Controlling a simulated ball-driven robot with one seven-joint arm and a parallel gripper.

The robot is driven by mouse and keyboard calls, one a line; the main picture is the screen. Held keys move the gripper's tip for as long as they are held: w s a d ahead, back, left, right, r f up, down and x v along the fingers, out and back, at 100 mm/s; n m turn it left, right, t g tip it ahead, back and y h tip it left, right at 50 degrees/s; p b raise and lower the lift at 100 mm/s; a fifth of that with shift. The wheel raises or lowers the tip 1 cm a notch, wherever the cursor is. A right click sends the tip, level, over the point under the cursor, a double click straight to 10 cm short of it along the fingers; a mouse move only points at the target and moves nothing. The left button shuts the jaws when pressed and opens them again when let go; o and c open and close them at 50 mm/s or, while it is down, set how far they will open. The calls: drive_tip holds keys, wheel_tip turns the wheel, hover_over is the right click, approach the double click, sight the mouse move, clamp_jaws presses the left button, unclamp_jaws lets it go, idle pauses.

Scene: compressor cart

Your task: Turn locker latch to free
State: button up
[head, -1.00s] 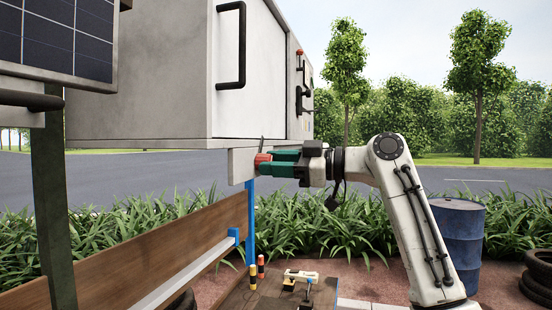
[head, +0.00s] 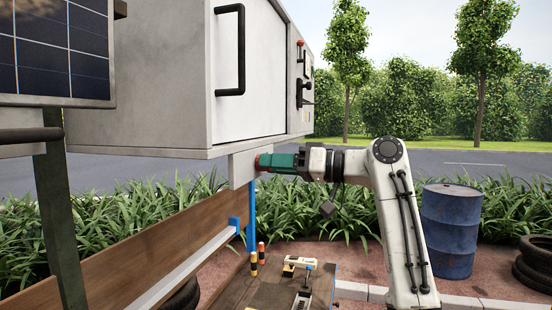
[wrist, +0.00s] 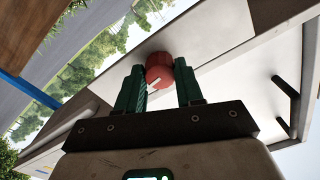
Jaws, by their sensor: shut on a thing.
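The locker latch is a round red knob (wrist: 159,70) with a pale mark on its face, on a grey plate under the locker. It also shows in the head view (head: 258,162) at the left end of my gripper. My gripper (wrist: 160,76) has green fingers, one on each side of the knob, and is shut on it. In the head view my gripper (head: 272,162) reaches in level from the right. The fingers hide part of the knob's sides. The grey locker (head: 170,75) has a white door with a black handle (head: 231,50).
A solar panel (head: 60,45) is at the upper left. Below the locker are a brown board (head: 150,250), a blue post (head: 251,210) and a low table (head: 270,290) with small items.

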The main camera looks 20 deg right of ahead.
drive_tip(key=shift+m+p, duration=0.35)
drive_tip(key=shift+m, duration=0.55)
drive_tip(key=o, duration=1)
drive_tip(key=shift+o, duration=0.2)
drive_tip(key=b+v, duration=0.3)
drive_tip(key=v, duration=0.7)
drive_tip(key=shift+s+d, duration=0.2)
drive_tip(key=shift+d, duration=0.15)
